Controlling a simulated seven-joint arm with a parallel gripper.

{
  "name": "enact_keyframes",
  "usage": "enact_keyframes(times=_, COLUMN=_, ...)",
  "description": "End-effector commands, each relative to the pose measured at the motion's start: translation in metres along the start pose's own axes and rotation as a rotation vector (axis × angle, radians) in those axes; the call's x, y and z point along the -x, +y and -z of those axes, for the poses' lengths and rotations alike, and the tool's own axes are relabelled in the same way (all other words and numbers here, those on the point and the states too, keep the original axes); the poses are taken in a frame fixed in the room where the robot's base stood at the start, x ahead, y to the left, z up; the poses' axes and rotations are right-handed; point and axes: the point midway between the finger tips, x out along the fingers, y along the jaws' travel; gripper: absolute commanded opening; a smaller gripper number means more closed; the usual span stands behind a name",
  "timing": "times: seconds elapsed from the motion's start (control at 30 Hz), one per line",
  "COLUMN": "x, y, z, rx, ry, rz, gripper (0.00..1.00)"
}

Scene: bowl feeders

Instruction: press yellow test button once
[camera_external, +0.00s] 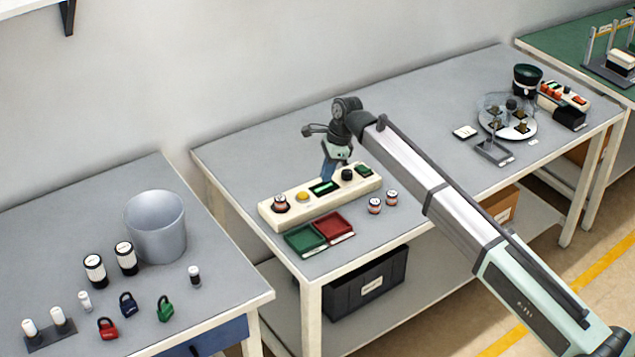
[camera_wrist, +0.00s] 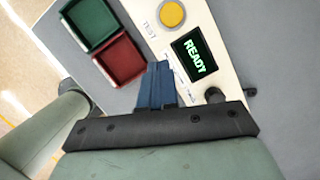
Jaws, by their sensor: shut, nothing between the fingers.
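The yellow test button (camera_external: 303,197) is a round button on a cream control box (camera_external: 270,216) on the middle table. In the wrist view the yellow button (camera_wrist: 172,14) is at the top, beside the printed word TEST. A small display (camera_wrist: 194,56) next to it reads READY in green. My gripper (camera_external: 326,177) is over the box, near the display, to the right of the button in the outside view. In the wrist view my gripper's blue fingers (camera_wrist: 158,72) are together and empty, apart from the button. I cannot tell the exact height above the box.
Green (camera_external: 304,238) and red (camera_external: 334,226) trays lie in front of the box. Two small jars (camera_external: 375,206) stand to the right.

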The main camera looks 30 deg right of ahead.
Motion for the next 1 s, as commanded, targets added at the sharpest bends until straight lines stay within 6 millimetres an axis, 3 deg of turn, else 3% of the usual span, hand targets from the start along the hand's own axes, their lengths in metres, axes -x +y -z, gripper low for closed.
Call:
enact_keyframes(times=0.03, x=-0.002, y=0.009, z=0.000, rx=0.021, ry=-0.053, rz=0.023, gripper=0.00)
enact_keyframes(times=0.2, x=0.001, y=0.013, z=-0.029, rx=0.127, ry=-0.249, rz=0.139, gripper=0.00)
enact_keyframes(times=0.43, x=0.020, y=-0.009, z=-0.063, rx=0.259, ry=-0.413, rz=0.331, gripper=0.00)
enact_keyframes(times=0.6, x=0.026, y=-0.020, z=-0.067, rx=0.331, ry=-0.417, rz=0.408, gripper=0.00)
enact_keyframes(times=1.0, x=0.026, y=-0.020, z=-0.067, rx=0.355, ry=-0.410, rz=0.411, gripper=0.00)
